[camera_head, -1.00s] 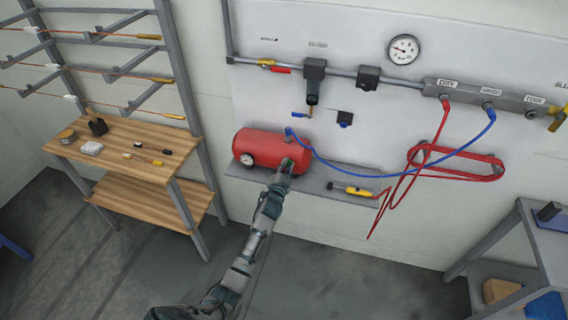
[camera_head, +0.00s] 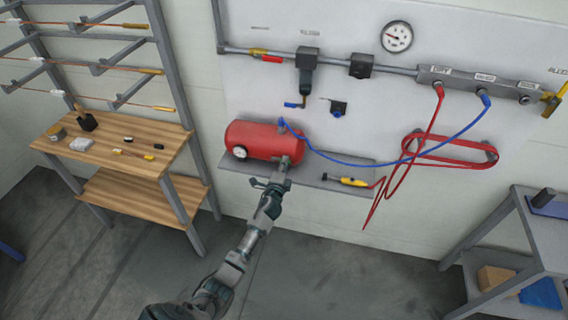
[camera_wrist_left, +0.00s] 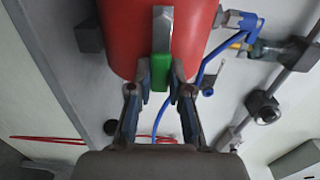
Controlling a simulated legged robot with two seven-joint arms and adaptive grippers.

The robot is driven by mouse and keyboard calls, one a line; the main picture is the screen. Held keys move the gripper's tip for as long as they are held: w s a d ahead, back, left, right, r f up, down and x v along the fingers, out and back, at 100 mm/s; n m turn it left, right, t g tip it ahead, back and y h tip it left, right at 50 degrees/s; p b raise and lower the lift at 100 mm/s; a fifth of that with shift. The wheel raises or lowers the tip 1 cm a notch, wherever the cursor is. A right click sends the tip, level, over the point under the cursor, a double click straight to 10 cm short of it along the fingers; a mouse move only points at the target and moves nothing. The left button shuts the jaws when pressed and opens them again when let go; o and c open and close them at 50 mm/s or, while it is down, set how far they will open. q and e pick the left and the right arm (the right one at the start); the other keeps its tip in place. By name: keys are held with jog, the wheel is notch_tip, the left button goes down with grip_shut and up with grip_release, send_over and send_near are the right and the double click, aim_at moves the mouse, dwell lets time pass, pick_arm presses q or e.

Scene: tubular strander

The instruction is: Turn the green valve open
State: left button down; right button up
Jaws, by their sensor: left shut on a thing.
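The green valve (camera_wrist_left: 160,76) shows in the left wrist view at the end of the red air tank (camera_wrist_left: 128,35), with a grey metal bar (camera_wrist_left: 162,30) beside it. My left gripper (camera_wrist_left: 160,80) has one finger on each side of the green part and is shut on it. In the head view the red tank (camera_head: 262,140) lies on a wall shelf, and my left gripper (camera_head: 278,180) reaches to its right end from below. No green shows clearly there. My right gripper is in neither view.
A blue hose (camera_head: 350,160) runs from the tank top to the manifold (camera_head: 460,80). A yellow tool (camera_head: 353,182) on a red hose lies on the shelf (camera_head: 325,178). A wooden bench (camera_head: 110,150) stands left, a grey rack (camera_head: 530,225) right. The floor between is clear.

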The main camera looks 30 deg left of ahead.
pick_arm(q)
jog(key=shift+d+f+m, duration=0.2)
jog(key=shift+f+m, duration=0.1)
jog(key=shift+f, duration=0.1)
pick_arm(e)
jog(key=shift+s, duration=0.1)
pick_arm(q)
jog(key=shift+f, duration=0.1)
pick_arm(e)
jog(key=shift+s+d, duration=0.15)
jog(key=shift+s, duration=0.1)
pick_arm(q)
jog(key=c, duration=1.1)
grip_release()
jog(key=shift+o, duration=0.2)
jog(key=shift+d, duration=0.1)
jog(key=v, duration=1.1)
jog(key=shift+s, duration=0.4)
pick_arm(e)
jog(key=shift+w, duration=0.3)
